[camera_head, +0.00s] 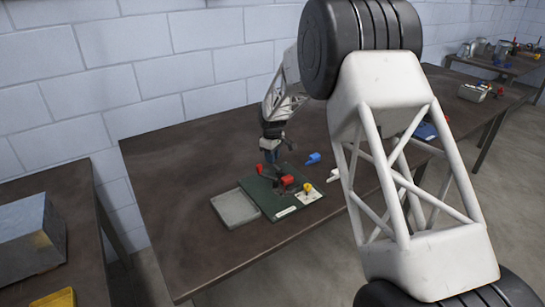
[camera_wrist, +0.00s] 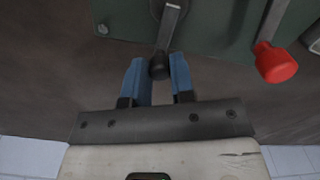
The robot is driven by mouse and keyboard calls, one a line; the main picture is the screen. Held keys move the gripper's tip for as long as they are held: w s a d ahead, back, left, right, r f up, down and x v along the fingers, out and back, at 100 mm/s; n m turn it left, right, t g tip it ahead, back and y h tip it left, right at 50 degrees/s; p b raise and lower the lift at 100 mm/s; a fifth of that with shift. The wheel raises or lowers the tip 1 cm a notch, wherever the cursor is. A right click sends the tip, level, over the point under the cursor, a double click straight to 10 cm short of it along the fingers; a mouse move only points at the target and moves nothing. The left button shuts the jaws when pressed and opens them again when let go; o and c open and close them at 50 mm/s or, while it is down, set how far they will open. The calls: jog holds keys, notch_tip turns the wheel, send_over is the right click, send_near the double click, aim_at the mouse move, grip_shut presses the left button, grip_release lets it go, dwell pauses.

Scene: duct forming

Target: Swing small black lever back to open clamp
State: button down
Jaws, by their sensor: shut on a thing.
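The small black lever (camera_wrist: 168,26) shows at the top centre of the wrist view, with a dark rounded knob at its near end. My gripper (camera_wrist: 158,62) has its two blue fingers on either side of that knob and is shut on it. The lever is mounted on a dark green board (camera_wrist: 110,22). In the head view my gripper (camera_head: 271,158) is low over the back of the green board (camera_head: 284,211). The clamp body is largely hidden there, and the black lever cannot be made out.
A red-knobbed lever (camera_wrist: 277,63) is right of my gripper. A yellow-knobbed piece (camera_head: 307,188) is at the board's right. Blue (camera_head: 313,158) and white (camera_head: 333,175) parts lie beyond. The table's left (camera_head: 180,190) is clear.

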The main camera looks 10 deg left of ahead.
jog(key=c, duration=1)
grip_release()
jog(key=shift+o, duration=0.2)
jog(key=shift+r, duration=0.15)
jog(key=shift+r, duration=3.8)
